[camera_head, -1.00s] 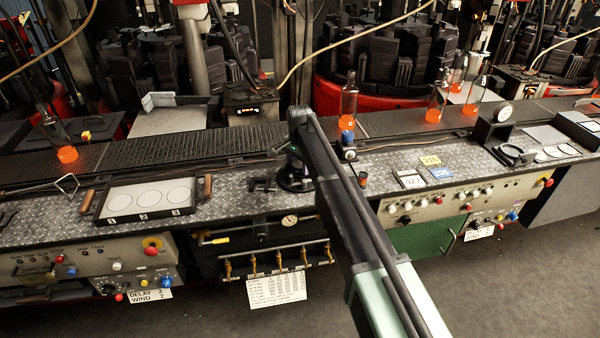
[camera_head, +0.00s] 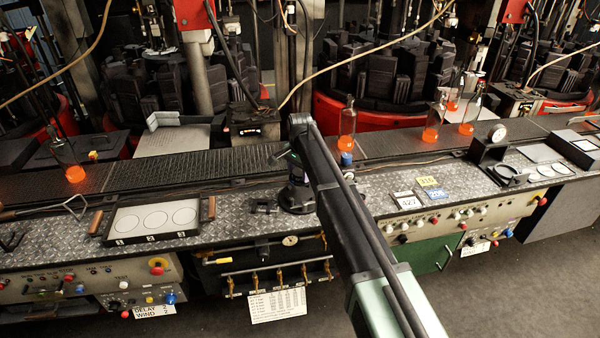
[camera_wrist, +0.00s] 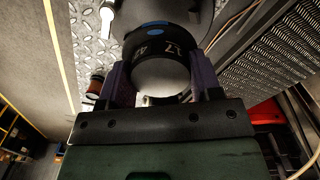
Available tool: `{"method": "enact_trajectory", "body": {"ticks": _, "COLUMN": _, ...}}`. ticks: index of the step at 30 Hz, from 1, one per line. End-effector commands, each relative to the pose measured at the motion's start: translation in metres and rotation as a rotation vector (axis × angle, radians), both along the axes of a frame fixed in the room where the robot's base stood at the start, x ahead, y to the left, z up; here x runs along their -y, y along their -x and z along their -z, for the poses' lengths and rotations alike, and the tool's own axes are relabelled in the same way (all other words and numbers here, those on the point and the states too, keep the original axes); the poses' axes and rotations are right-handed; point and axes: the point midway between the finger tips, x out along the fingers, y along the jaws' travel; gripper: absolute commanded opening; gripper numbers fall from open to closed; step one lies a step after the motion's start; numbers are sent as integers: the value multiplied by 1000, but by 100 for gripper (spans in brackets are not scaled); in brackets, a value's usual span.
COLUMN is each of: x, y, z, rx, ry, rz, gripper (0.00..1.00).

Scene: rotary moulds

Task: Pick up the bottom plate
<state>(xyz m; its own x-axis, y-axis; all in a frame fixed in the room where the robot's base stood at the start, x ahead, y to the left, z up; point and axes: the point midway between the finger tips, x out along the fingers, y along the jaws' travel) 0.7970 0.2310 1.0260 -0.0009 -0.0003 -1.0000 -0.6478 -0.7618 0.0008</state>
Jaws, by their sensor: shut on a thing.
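My gripper (camera_wrist: 162,80) shows in the wrist view with its two purple fingers on either side of a round dark piece, which I take for the bottom plate (camera_wrist: 150,42). It has white figures and a blue mark on its dark rim and a lighter grey round face. My gripper is shut on it. A larger dark disc (camera_wrist: 202,14) lies behind it; whether the two touch, I cannot tell. In the head view my gripper (camera_head: 298,178) points down over a dark round base (camera_head: 297,203) on the bench, and the plate is not clearly seen there.
A framed tray with three numbered circles (camera_head: 115,238) lies left on the metal-plated bench (camera_head: 225,235). Glowing bottles (camera_head: 347,122) stand along the conveyor (camera_head: 235,160) behind. Numbered cards (camera_head: 428,181) lie to the right.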

Motion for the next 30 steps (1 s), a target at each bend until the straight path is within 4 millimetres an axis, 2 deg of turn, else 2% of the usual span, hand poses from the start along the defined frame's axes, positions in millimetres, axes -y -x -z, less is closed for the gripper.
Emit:
{"method": "enact_trajectory", "body": {"ticks": 1, "x": 0, "y": 0, "z": -35, "rx": 0, "ry": 0, "rz": 0, "gripper": 25}}
{"method": "enact_trajectory", "body": {"ticks": 3, "x": 0, "y": 0, "z": -60, "rx": 0, "ry": 0, "rz": 0, "gripper": 25}}
{"method": "enact_trajectory", "body": {"ticks": 9, "x": 0, "y": 0, "z": -117, "rx": 0, "ry": 0, "rz": 0, "gripper": 25}}
{"method": "enact_trajectory", "body": {"ticks": 12, "x": 0, "y": 0, "z": -133, "rx": 0, "ry": 0, "rz": 0, "gripper": 25}}
{"method": "enact_trajectory", "body": {"ticks": 16, "x": 0, "y": 0, "z": -140, "rx": 0, "ry": 0, "rz": 0, "gripper": 25}}
{"method": "enact_trajectory", "body": {"ticks": 30, "x": 1, "y": -1, "z": -133, "rx": 0, "ry": 0, "rz": 2, "gripper": 25}}
